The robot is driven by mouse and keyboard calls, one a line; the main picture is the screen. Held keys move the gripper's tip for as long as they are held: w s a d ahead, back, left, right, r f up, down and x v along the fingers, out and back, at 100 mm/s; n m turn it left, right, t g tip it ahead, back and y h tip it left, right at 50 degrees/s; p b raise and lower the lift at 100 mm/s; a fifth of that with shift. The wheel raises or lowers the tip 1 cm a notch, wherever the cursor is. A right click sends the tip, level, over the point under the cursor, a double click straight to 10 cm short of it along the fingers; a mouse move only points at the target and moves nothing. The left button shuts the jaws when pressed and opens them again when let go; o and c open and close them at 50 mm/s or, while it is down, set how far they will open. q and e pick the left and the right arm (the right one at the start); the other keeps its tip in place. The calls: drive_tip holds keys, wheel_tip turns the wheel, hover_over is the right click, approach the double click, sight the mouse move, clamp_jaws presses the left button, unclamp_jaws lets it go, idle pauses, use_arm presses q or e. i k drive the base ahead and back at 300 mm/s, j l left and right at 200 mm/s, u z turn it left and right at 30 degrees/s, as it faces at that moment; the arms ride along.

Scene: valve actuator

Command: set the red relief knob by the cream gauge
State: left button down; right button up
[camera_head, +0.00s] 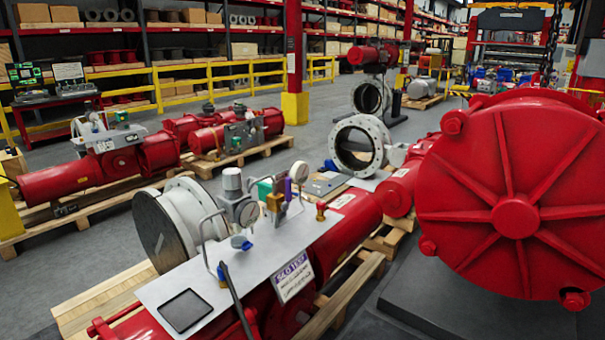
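A grey panel plate (275,240) lies on top of the near red actuator (350,228). Two round pale-faced gauges stand on it, one at the left (249,213) by a silver cylinder and one further right (300,171). I cannot tell for sure which is the cream one. A small brass fitting (321,211) stands near the plate's right edge. A purple part (288,190) and a blue knob (240,242) are also on the plate. I cannot make out a red relief knob at this size. Neither of my grippers is in view.
A black tablet-like pad (186,310) lies on the plate's near end, with a dark rod (236,300) beside it. A printed sign (293,277) hangs at the plate's right edge. A large red ribbed drum (515,190) fills the right. Other actuators on pallets stand behind.

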sight(320, 205)
drive_tip(key=i+l+u, duration=0.2)
drive_tip(key=i+l, duration=0.5)
